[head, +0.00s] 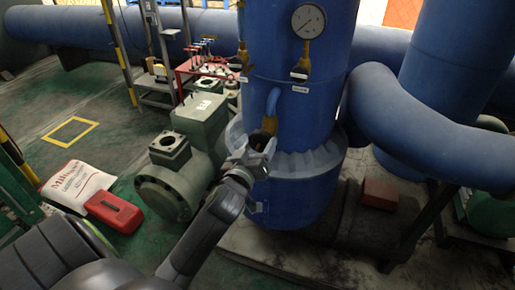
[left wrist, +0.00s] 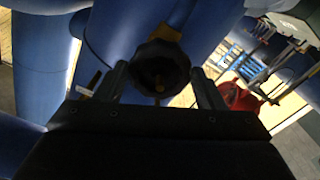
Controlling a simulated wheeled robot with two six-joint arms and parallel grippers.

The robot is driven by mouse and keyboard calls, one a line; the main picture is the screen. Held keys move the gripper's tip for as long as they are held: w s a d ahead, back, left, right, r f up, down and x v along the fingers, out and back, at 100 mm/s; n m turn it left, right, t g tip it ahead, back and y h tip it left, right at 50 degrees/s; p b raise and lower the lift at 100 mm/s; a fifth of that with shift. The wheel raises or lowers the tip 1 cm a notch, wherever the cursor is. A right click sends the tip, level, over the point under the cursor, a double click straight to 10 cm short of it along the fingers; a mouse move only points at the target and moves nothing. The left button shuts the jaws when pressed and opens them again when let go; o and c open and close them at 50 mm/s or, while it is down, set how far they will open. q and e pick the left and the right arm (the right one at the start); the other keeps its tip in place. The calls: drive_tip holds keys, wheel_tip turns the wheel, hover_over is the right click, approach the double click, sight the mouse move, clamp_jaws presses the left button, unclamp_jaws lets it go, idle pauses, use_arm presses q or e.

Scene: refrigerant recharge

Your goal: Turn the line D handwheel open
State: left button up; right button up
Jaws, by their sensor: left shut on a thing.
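The dark round handwheel (head: 259,141) sits on a yellow valve body (head: 269,124) low on the front of the big blue vertical vessel (head: 292,110). My left gripper (head: 254,152) reaches it from below and is shut on the wheel. In the left wrist view the black lobed handwheel (left wrist: 160,66) lies between the two fingers of my left gripper (left wrist: 160,84), one on each side. The lettering on the small labels is too small to read, so no letter D shows. My right gripper is in neither view.
A pressure gauge (head: 308,21) and another yellow valve (head: 301,68) are higher on the vessel. A green machine (head: 190,160) stands close left of my left arm. A red case (head: 115,212) and white sack (head: 76,186) lie on the floor. A thick blue pipe (head: 410,135) curves at right.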

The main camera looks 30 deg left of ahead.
use_arm(q)
drive_tip(key=n, duration=0.3)
drive_tip(key=shift+r, duration=0.15)
drive_tip(key=n, duration=0.4)
drive_tip(key=shift+b, duration=0.4)
drive_tip(key=shift+d, duration=0.1)
drive_tip(key=n, duration=0.3)
drive_tip(key=o, duration=1)
drive_tip(key=shift+c, duration=0.2)
drive_tip(key=shift+s, duration=0.1)
